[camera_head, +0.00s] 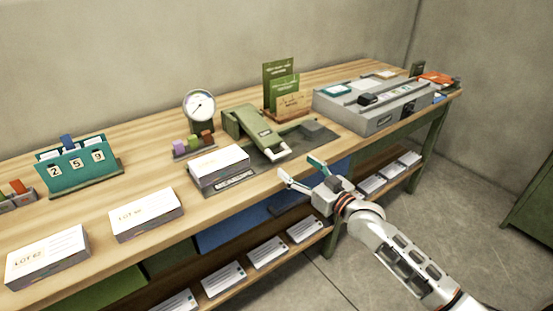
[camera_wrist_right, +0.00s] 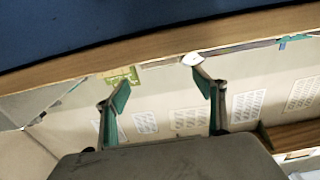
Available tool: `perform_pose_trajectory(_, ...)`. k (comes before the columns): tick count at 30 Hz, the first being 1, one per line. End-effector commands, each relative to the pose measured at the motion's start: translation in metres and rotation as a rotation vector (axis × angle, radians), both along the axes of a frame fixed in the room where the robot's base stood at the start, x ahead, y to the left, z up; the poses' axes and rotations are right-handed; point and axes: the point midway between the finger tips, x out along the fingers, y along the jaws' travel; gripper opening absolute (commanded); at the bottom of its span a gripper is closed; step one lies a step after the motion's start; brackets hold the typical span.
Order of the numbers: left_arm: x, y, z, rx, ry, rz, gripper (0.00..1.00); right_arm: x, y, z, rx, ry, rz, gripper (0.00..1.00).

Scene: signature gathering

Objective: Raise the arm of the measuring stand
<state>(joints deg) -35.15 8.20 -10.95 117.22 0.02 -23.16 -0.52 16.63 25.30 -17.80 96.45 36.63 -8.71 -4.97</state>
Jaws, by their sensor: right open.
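The measuring stand is a green device with a thick arm (camera_head: 254,132) on a dark base plate (camera_head: 290,140), standing near the table's front edge in the head view. The arm slopes down towards the front and ends in a pale tip. My left gripper is out of view.
A stack of white cards (camera_head: 219,166) stands left of the stand. A round dial gauge (camera_head: 200,106) and small coloured blocks are behind it. A large grey machine (camera_head: 372,119) is to the right. The lower shelf holds several card stacks.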

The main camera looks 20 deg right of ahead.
Motion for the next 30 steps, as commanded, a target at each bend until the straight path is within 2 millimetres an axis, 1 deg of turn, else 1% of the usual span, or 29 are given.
perform_pose_trajectory(9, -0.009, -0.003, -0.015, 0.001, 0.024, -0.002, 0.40, 0.043, 0.016, -0.003, 0.000, 0.002, 0.000, 0.69)
perform_pose_trajectory(15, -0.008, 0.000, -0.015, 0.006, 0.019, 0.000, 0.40, 0.062, 0.023, -0.002, -0.001, 0.002, 0.000, 0.69)
perform_pose_trajectory(19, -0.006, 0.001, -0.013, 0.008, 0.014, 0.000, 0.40, 0.066, 0.025, -0.002, -0.001, 0.003, 0.000, 0.69)
perform_pose_trajectory(26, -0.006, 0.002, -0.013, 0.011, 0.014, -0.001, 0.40, 0.067, 0.025, -0.001, -0.002, 0.002, 0.000, 0.69)
perform_pose_trajectory(27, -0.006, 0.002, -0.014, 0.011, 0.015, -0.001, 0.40, 0.067, 0.025, -0.001, -0.002, 0.002, 0.000, 0.64)
perform_pose_trajectory(29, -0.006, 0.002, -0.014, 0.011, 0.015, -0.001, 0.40, 0.067, 0.025, -0.001, -0.002, 0.002, 0.000, 0.49)
perform_pose_trajectory(30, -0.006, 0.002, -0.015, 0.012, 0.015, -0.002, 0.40, 0.067, 0.025, -0.001, -0.002, 0.002, 0.000, 0.38)
